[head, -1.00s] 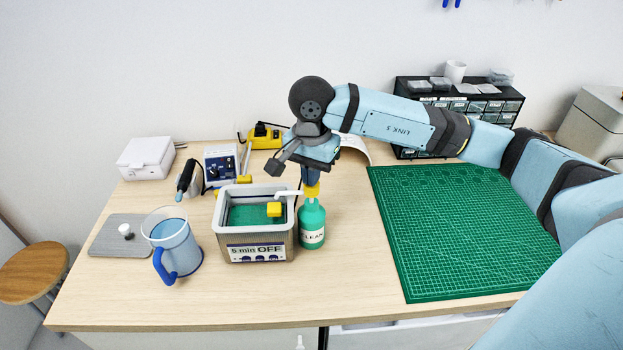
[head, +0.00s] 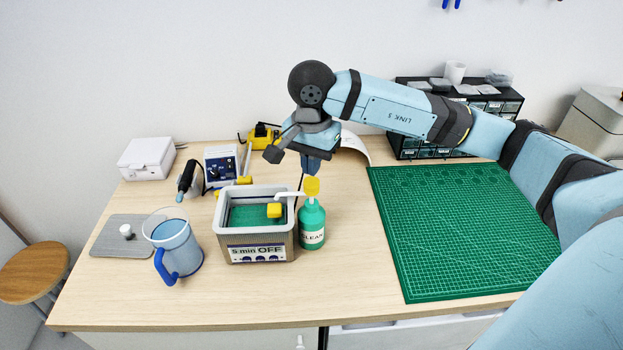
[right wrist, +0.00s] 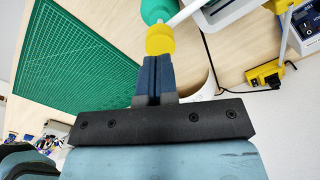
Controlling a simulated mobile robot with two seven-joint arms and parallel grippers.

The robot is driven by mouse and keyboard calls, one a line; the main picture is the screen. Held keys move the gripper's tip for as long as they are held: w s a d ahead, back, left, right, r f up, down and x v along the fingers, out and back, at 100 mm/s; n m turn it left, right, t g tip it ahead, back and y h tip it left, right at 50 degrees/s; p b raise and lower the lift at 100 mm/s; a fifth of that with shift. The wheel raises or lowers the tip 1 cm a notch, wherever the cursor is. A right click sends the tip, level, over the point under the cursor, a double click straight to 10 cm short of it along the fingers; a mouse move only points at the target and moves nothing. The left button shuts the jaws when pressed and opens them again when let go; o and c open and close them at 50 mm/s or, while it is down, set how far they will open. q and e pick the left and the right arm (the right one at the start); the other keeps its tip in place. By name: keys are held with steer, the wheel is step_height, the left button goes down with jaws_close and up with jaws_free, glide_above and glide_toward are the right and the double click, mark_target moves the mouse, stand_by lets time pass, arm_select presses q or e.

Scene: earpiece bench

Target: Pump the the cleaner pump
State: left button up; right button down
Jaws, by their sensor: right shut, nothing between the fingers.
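The cleaner bottle (head: 312,232) is green with a "CLEAN" label and stands upright on the bench, right of the grey tank. Its yellow pump head (head: 312,187) is up, and a white spout (head: 289,194) points left over the tank's rim. My right gripper (head: 309,173) is shut and empty, pointing down just above the pump head. In the right wrist view the closed fingertips (right wrist: 158,58) appear right at the yellow pump head (right wrist: 160,40); whether they touch it I cannot tell. My left gripper is not in view.
A green cutting mat (head: 450,230) lies clear at right. Drawer boxes (head: 510,105) stand behind.

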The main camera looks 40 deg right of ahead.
mark_target(312, 182)
step_height(312, 182, up, 6)
steer(key=shift+p, duration=1)
steer(key=shift+s+f, duration=0.1)
